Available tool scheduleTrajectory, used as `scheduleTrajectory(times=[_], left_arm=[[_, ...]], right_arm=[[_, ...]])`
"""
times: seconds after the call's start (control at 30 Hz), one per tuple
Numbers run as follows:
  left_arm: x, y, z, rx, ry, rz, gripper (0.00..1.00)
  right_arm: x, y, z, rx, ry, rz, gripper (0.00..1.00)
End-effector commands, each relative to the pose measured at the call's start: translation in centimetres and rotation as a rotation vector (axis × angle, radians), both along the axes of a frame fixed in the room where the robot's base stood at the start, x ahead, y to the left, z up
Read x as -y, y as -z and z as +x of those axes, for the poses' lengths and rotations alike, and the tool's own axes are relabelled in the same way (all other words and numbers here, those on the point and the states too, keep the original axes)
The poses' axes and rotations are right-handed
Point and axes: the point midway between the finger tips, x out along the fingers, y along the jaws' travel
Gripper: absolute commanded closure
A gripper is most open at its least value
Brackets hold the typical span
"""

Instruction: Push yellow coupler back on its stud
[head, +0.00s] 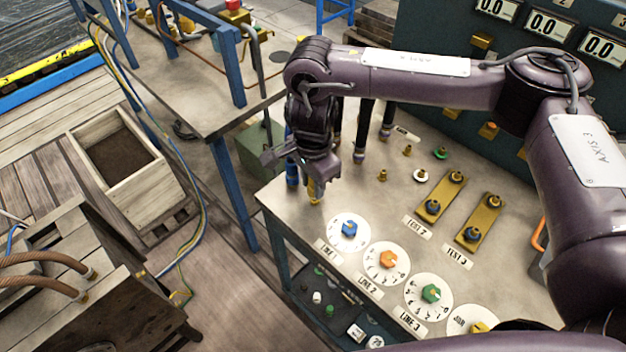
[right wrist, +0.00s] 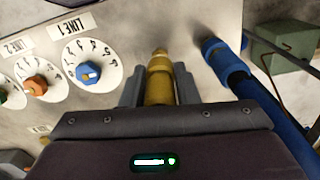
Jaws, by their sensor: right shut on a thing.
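My right gripper (head: 314,185) points down at the left end of the bench panel. It is shut on the yellow coupler (head: 313,192), which shows just below the fingers. In the right wrist view the yellow coupler (right wrist: 159,88) sits between the two grey fingers, with a narrower brass-coloured end (right wrist: 159,55) beyond it at the panel. I cannot tell whether that end is the stud or how far the coupler is seated on it. My left gripper is not in view.
A blue coupler with its hose (right wrist: 225,60) stands close beside the gripper. Dial LINE 1 (head: 348,231) is near it, with more dials along the front edge. Bare brass studs (head: 383,175) and dark hoses (head: 362,130) stand behind.

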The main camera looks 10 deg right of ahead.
Motion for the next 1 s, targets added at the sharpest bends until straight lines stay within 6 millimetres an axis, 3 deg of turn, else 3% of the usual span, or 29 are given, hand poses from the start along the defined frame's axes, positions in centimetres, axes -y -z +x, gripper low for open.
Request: scheduleTrajectory(times=[0.5, 1.0], left_arm=[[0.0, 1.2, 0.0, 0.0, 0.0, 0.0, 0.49], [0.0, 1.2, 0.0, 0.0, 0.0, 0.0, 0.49]], right_arm=[[0.0, 1.3, 0.0, 0.001, 0.0, 0.0, 1.0], [0.0, 1.4, 0.0, 0.0, 0.0, 0.0, 1.0]])
